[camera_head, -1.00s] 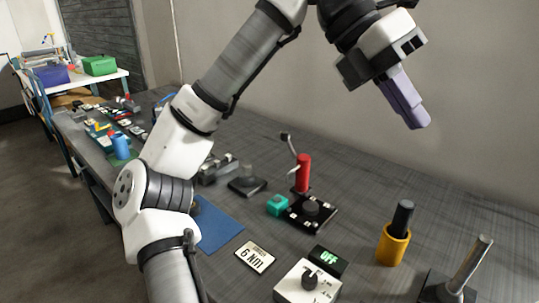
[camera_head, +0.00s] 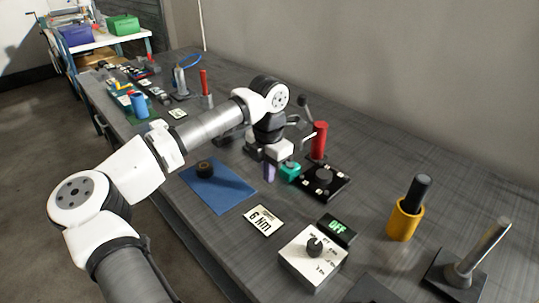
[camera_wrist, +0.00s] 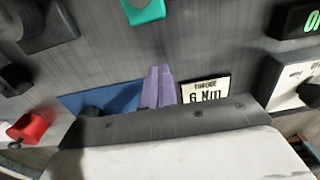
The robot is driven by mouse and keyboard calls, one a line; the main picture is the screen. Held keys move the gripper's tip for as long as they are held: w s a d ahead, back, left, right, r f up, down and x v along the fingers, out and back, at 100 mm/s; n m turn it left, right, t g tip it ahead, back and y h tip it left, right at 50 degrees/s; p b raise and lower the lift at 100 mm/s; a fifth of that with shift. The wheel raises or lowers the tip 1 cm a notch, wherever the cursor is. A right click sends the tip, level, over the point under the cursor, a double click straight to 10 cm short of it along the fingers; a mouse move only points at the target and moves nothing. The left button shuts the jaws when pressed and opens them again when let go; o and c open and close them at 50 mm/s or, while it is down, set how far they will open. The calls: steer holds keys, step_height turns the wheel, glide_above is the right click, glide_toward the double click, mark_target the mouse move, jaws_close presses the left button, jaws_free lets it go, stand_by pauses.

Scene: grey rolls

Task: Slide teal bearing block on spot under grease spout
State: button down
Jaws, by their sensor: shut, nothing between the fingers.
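The teal bearing block (camera_head: 291,170) sits on the grey bench at the left edge of a black plate (camera_head: 335,187) with a round dark disc. A red cylinder (camera_head: 319,140) with a lever stands behind the plate; I cannot make out the spout. My gripper (camera_head: 269,174) points down just left of the block, its purple fingers shut and empty. In the wrist view the closed fingertips (camera_wrist: 159,70) are apart from the block (camera_wrist: 145,10), which is cut off at the top edge.
A blue mat (camera_head: 220,192) with a dark round part lies to the left. A torque label (camera_head: 263,220), a white dial box (camera_head: 312,256) and an OFF display (camera_head: 337,230) are in front. A yellow cup (camera_head: 404,222) and a metal lever (camera_head: 482,248) stand at right.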

mark_target(291, 165)
step_height(291, 165, down, 2)
steer(key=shift+f, duration=0.1)
steer(key=shift+w+d+f+p, duration=0.2)
steer(key=shift+w+d+p, duration=0.4)
steer(key=shift+w+d, duration=0.8)
steer(key=shift+d, duration=0.1)
steer(key=w+d, duration=0.3)
steer(key=shift+b, duration=0.35)
steer(key=shift+a, duration=0.1)
